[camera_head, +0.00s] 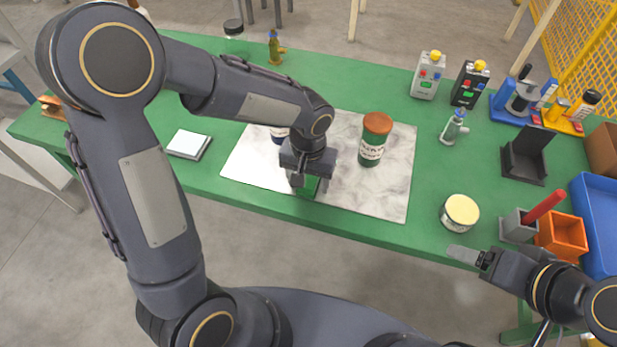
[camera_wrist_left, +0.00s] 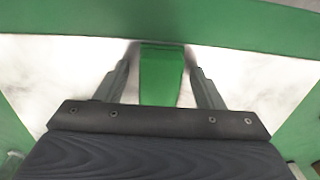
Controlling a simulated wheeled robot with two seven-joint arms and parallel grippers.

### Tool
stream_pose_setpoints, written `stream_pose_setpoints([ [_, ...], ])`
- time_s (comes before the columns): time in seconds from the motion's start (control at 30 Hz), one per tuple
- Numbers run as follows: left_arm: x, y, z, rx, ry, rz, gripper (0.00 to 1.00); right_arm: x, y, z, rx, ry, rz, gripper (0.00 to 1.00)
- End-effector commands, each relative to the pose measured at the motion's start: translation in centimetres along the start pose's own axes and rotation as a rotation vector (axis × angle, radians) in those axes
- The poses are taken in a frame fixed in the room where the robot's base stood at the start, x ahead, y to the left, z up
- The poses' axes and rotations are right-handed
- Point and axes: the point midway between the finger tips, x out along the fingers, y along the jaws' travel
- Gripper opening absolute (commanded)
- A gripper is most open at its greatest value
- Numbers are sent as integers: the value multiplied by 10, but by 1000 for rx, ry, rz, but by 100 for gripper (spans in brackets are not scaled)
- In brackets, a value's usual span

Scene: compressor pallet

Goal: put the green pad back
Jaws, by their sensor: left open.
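The green pad (camera_wrist_left: 161,75) shows in the left wrist view as a small green block standing out against the white marbled board (camera_wrist_left: 75,70). My left gripper (camera_wrist_left: 161,68) is open, with one finger on each side of the pad and a visible gap at both sides. In the head view the left gripper (camera_head: 305,180) points down over the front edge of the marbled board (camera_head: 385,190), and only a little of the green pad (camera_head: 311,187) shows beneath it. My right gripper (camera_head: 466,254) is at the lower right, near the table's front edge; its finger gap cannot be made out.
A green jar with brown lid (camera_head: 374,140) stands on the board; a dark blue jar (camera_head: 278,134) is partly hidden by my left arm. A white-topped square block (camera_head: 188,144) lies left. A cream-lidded can (camera_head: 460,212), grey holder (camera_head: 519,226) and orange box (camera_head: 562,236) stand right.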

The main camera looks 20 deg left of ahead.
Motion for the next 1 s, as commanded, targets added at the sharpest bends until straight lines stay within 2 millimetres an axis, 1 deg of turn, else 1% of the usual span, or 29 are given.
stream_pose_setpoints([
  [0.13,-4,0,0,0,0,0,62,-3,-1,-1,0,0,0,76],
  [0.27,-16,0,-1,-1,3,1,62,-4,-2,-2,0,0,0,76],
  [0.37,-36,0,-1,-1,6,1,62,-6,-3,-3,0,0,0,76],
  [0.5,-69,0,-1,1,7,2,62,-8,-4,-4,0,0,0,76],
  [0.7,-105,0,-1,-1,4,1,62,-11,-5,-6,0,0,0,76],
  [0.83,-118,0,0,0,2,1,62,-12,-5,-6,0,0,0,76],
  [1.0,-124,0,0,1,0,1,62,-12,-6,-6,0,0,0,76],
])
